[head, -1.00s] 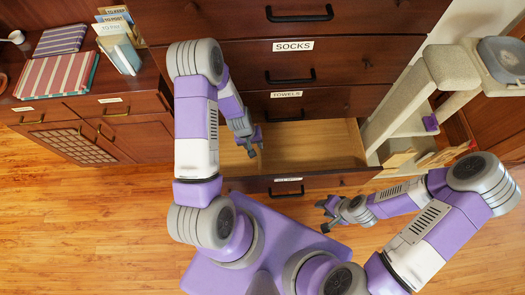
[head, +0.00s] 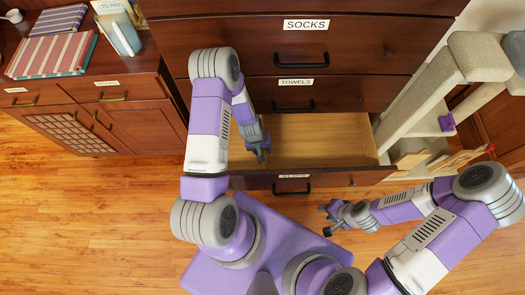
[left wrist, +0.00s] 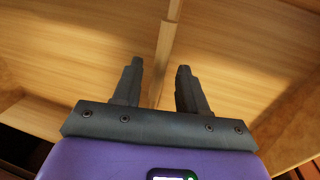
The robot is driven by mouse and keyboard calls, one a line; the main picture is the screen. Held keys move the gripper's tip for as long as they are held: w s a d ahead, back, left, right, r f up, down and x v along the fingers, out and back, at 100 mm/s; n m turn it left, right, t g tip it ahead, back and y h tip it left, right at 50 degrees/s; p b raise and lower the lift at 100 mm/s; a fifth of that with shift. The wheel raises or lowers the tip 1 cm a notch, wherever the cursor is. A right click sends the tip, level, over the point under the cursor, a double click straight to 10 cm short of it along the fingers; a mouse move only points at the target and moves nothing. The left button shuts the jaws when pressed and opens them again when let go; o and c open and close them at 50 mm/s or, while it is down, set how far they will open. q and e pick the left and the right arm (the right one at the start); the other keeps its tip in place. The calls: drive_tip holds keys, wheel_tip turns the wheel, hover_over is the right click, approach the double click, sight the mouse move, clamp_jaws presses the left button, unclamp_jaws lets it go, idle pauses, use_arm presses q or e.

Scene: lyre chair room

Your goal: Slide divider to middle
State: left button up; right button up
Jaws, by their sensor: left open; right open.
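The open bottom drawer (head: 325,130) of the dark wood chest has a light wood inside. My left gripper (head: 264,152) reaches down into its left part. In the left wrist view, the thin light wood divider (left wrist: 165,50) runs down from the top edge to between the fingers of my left gripper (left wrist: 157,85). The fingers are open, one on each side of it, with gaps visible. In the head view the divider is mostly hidden behind my left gripper. My right gripper (head: 330,217) is open and empty, in front of the drawer at the right.
Shut drawers labelled SOCKS (head: 306,24) and TOWELS (head: 297,82) are above the open one. A low cabinet (head: 95,115) with books stands at the left. A beige carpeted cat tree (head: 430,85) stands close at the right. The wood floor (head: 90,210) at the left is clear.

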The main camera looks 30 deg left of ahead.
use_arm(q)
drive_tip(key=shift+f, duration=0.2)
clamp_jaws()
idle(0.3)
